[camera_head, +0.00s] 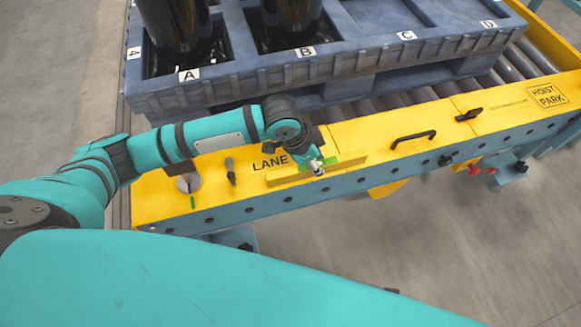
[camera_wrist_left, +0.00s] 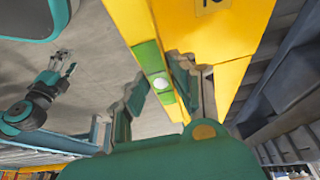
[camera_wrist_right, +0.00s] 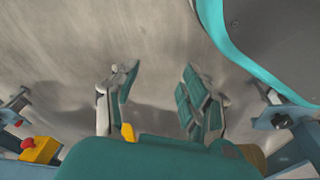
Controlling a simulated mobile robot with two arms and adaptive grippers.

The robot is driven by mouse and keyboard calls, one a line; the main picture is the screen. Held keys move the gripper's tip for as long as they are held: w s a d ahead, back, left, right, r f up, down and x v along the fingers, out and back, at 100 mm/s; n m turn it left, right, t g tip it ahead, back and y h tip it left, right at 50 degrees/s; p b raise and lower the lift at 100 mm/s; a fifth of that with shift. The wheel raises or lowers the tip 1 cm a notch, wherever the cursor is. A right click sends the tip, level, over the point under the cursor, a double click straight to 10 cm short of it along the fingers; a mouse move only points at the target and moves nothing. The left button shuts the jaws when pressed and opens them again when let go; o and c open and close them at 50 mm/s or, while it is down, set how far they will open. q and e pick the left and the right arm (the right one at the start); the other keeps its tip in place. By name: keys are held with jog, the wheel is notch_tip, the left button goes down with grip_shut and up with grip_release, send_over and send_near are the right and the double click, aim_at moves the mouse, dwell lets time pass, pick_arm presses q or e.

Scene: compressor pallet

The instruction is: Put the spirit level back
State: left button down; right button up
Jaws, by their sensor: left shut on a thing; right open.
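The spirit level (camera_head: 350,162), a yellow bar with green parts, is at the rail's front edge, beside the word LANE. My left gripper (camera_head: 317,166) is shut on it near its middle. In the left wrist view the level (camera_wrist_left: 147,57) runs between the fingers of the left gripper (camera_wrist_left: 163,88), with a pale round spot on its green part. I cannot tell whether it touches the rail top. My right gripper (camera_wrist_right: 158,98) is open and empty over bare floor. It also shows at the left of the left wrist view (camera_wrist_left: 62,70).
The yellow rail top (camera_head: 370,132) carries a black handle (camera_head: 413,138), a black latch (camera_head: 469,115), a round grey disc (camera_head: 188,183) and a dark upright peg (camera_head: 230,171). Behind it stands a blue pallet (camera_head: 250,82) with black cylinders. Rollers (camera_head: 505,68) lie to the right.

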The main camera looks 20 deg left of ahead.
aim_at(290, 168)
pick_arm(q)
jog(key=a, duration=0.6)
jog(key=shift+s+f, duration=0.25)
jog(key=shift+s, duration=0.05)
jog(key=shift+a+f+b, duration=0.1)
jog(key=shift+f+b, duration=0.15)
jog(key=shift+b, duration=0.05)
notch_tip(290, 168, down, 2)
jog(key=shift+f+b, duration=0.2)
jog(key=shift+b, duration=0.2)
jog(key=shift+f, duration=0.4)
pick_arm(e)
jog(key=r, duration=0.1)
jog(key=w+r, duration=0.1)
jog(key=r, duration=0.1)
jog(key=w+r, duration=0.1)
jog(key=shift+w+a+r, duration=0.1)
jog(key=shift+w+r, duration=0.05)
jog(key=shift+r, duration=0.25)
pick_arm(q)
jog(key=c, duration=1.1)
grip_release()
pick_arm(e)
jog(key=shift+f, duration=0.1)
